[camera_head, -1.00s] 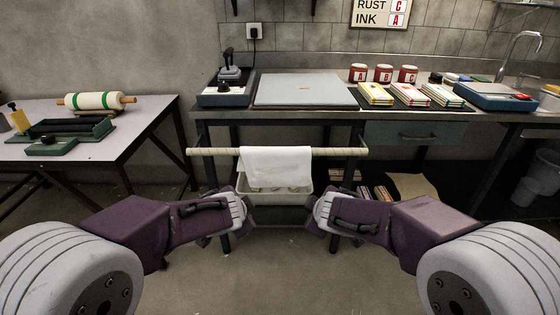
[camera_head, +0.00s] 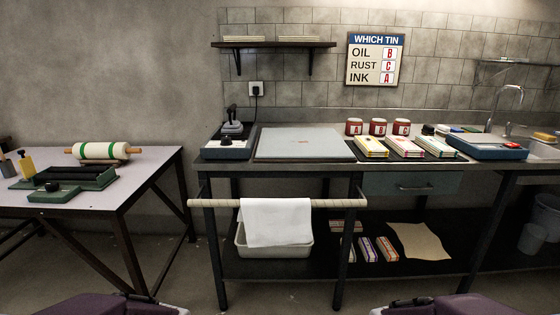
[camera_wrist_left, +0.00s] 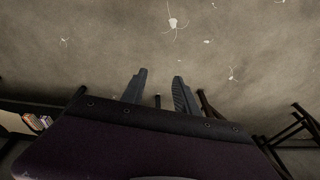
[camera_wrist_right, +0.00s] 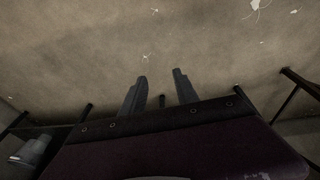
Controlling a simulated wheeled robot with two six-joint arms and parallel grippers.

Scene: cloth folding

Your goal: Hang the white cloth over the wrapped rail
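The white cloth (camera_head: 277,222) hangs draped over the wrapped rail (camera_head: 340,203) at the front of the workbench, left of the rail's middle. Its front part hangs down over a pale tub on the lower shelf; its back part is hidden. My left gripper (camera_wrist_left: 158,88) shows in the left wrist view with its fingers apart and nothing between them. My right gripper (camera_wrist_right: 160,92) shows in the right wrist view, also with fingers apart and empty. Both fingertips are out of the head view, where only parts of my arms show at the bottom edge, away from the cloth.
The pale tub (camera_head: 304,247) stands under the cloth. The workbench (camera_head: 296,168) holds a grey board, tins and colored packs. A side table (camera_head: 150,165) with a roller (camera_head: 100,151) stands at left. The floor before the rail looks clear.

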